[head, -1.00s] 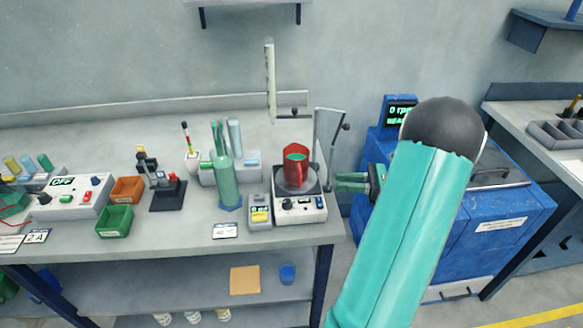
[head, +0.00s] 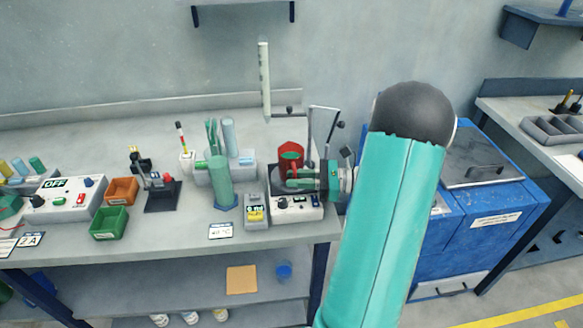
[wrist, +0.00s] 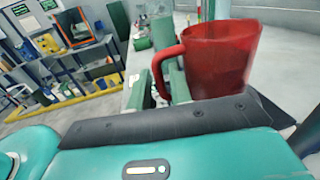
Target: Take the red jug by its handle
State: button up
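The red jug (head: 291,150) stands upright on the hotplate (head: 297,207) near the bench's right end. My gripper (head: 292,177) is in front of the jug in the head view and partly covers its lower part. In the wrist view the jug (wrist: 222,60) is close, with its handle (wrist: 158,68) on the left side. My two green fingers (wrist: 157,82) are apart, and the handle appears in the gap between them. I see no finger clearly pressed on the handle. The jug's base is hidden in the wrist view.
A blue cabinet (head: 490,215) is at the right, beyond my arm.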

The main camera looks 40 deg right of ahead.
jog(key=x, duration=0.2)
jog(key=shift+w+a, duration=0.25)
jog(key=shift+a, duration=0.05)
jog(key=shift+c, duration=0.2)
grip_shut()
